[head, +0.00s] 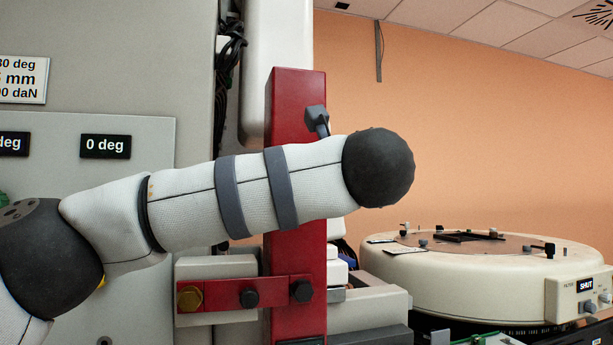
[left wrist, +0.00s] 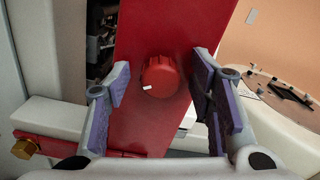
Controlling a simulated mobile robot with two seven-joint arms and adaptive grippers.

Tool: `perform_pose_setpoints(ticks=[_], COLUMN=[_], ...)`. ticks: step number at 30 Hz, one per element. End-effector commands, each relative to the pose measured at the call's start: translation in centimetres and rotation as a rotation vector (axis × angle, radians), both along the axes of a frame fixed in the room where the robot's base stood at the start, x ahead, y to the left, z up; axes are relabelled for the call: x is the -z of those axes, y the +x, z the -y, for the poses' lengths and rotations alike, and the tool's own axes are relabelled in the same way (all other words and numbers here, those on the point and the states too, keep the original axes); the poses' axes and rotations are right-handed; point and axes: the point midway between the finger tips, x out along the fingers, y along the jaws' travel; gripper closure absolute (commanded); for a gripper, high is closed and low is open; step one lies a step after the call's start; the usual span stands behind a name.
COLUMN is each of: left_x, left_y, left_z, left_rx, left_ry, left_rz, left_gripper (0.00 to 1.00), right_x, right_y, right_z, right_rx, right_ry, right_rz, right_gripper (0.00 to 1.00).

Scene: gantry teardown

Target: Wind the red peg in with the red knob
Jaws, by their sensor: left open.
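The red knob (left wrist: 162,76), with a white mark on its rim, sticks out from the face of a red upright post (left wrist: 150,125) in the left wrist view. My left gripper (left wrist: 160,84) is open, with one finger on each side of the knob. Gaps show between the fingers and the knob. The red post also shows in the head view (head: 297,95), where my arm crosses in front of it and hides the knob and the gripper. I cannot make out the red peg in either view. My right gripper is in neither view.
A red bracket (head: 230,293) with a brass bolt (head: 190,299) joins the post low down. A grey cabinet (head: 100,200) with display plates stands at left. A round cream unit (head: 470,275) with a display reading SHUT stands at right. A grey lever (head: 317,120) juts from the post.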

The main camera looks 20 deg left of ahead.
Motion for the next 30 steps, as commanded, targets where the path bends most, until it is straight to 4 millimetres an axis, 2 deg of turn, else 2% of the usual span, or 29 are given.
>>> perform_pose_setpoints(ticks=[4, 5, 9, 11, 20, 30], left_x=[0.1, 0.1, 0.1, 0.1, -0.1, -0.8], left_y=[0.0, 0.0, 0.0, 0.0, -0.1, -0.4], left_z=[0.0, 0.0, 0.0, 0.0, 0.0, 0.1], left_rx=[0.0, 0.0, 0.0, 0.0, 0.0, -0.001], left_ry=[0.0, 0.0, 0.0, 0.0, 0.023, 0.201], left_rz=[-0.001, -0.001, -0.001, -0.001, -0.014, -0.128], left_gripper=[0.51, 0.56, 0.87, 0.99, 0.99, 0.99], right_x=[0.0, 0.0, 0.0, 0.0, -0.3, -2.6], right_y=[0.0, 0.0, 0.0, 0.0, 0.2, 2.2], right_z=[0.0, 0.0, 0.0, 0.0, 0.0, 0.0], right_rx=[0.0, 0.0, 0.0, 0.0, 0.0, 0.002], right_ry=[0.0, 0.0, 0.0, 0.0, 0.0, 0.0], right_rz=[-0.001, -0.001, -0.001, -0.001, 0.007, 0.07], right_gripper=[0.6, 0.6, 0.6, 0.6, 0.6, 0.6])
